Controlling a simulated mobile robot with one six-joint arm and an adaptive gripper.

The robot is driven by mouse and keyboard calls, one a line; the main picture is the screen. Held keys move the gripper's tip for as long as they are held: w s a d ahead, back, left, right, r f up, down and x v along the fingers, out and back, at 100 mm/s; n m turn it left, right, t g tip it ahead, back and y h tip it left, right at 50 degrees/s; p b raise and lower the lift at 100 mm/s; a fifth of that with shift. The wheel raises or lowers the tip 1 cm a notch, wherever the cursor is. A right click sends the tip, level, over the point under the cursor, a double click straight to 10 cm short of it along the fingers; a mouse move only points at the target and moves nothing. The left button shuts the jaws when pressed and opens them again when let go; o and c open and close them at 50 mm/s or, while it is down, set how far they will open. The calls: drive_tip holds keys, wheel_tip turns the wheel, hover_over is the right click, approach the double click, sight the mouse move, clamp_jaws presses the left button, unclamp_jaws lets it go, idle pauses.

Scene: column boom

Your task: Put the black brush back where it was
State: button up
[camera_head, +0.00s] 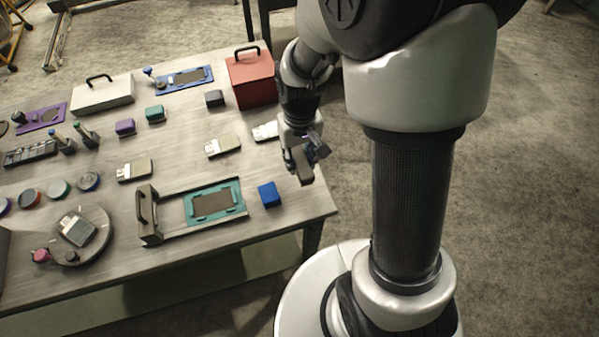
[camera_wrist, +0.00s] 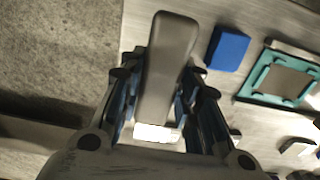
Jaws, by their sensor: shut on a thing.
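No marked spot for the black brush can be made out.
A blue block (camera_head: 268,194) stands by the table's front right corner, beside a teal frame (camera_head: 238,206) on a handled tray (camera_head: 149,225). A red box (camera_head: 252,77) stands at the back right. A round turntable (camera_head: 98,247) is at the front left. Bare table (camera_head: 190,168) lies between.

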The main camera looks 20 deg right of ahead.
drive_tip(key=shift+f+b, duration=0.95)
drive_tip(key=shift+f, duration=2.05)
drive_tip(key=shift+f, duration=0.2)
drive_tip(key=o, duration=1)
